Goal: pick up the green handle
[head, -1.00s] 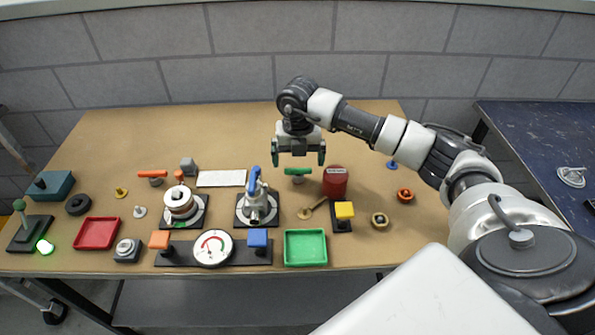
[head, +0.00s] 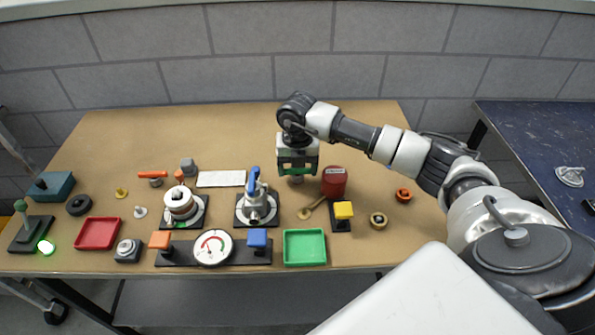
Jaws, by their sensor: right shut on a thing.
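The green handle (head: 297,171) is a short green bar on a grey stub, on the tabletop left of the red can. My right gripper (head: 297,169) is directly above it and shut on the green bar, with its fingers partly hiding it. The grey stub below the bar still shows close to the table, and I cannot tell if it touches. My left gripper is not in the head view.
The red can (head: 335,183) stands close on the right. A valve with a blue lever (head: 254,182) stands to the left. A green tray (head: 285,250) and a yellow-topped block (head: 343,211) lie in front. The table's back (head: 230,130) is clear.

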